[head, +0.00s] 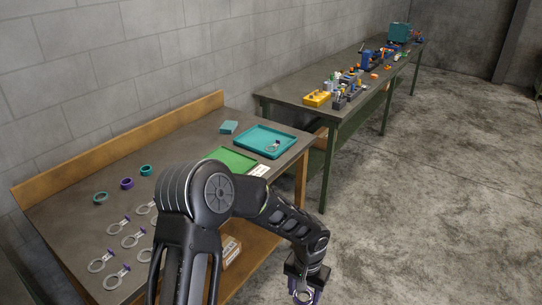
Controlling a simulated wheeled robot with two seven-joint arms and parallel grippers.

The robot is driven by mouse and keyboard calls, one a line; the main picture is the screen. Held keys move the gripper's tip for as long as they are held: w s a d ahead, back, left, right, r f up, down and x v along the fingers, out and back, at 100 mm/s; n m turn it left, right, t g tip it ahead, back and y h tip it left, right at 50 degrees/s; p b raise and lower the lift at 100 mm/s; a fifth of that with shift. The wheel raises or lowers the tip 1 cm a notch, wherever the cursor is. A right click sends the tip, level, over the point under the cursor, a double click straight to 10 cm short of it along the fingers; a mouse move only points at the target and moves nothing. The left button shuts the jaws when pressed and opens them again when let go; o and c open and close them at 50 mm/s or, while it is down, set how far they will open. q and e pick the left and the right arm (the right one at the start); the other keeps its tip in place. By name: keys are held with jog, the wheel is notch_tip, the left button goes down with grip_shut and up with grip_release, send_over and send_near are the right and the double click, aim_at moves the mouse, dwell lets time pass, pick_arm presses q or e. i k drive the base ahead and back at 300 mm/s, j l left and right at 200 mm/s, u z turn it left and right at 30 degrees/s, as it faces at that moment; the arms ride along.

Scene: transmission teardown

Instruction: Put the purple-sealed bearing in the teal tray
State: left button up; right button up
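A purple ring (127,183) stands on the near workbench at the left, between two teal rings. Several pale rings with short stems and purple ends (100,262) lie nearer. The teal tray (248,143) is at the bench's far end; one small ring-shaped part with a stem (272,146) lies in it. My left arm crosses the lower middle of the head view. My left gripper (304,287) hangs over the floor, right of the bench, seemingly shut on a pale ring-shaped part with purple on it (303,297); its detail is too small to tell. My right gripper is not in view.
A green tray (232,158) lies in front of the teal tray, partly behind my arm, with a white label (259,171) beside it. A small teal block (229,127) is near the wall. Open floor is right.

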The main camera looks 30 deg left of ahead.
aim_at(263, 134)
jog(key=i, duration=3.85)
jog(key=u, duration=1.6)
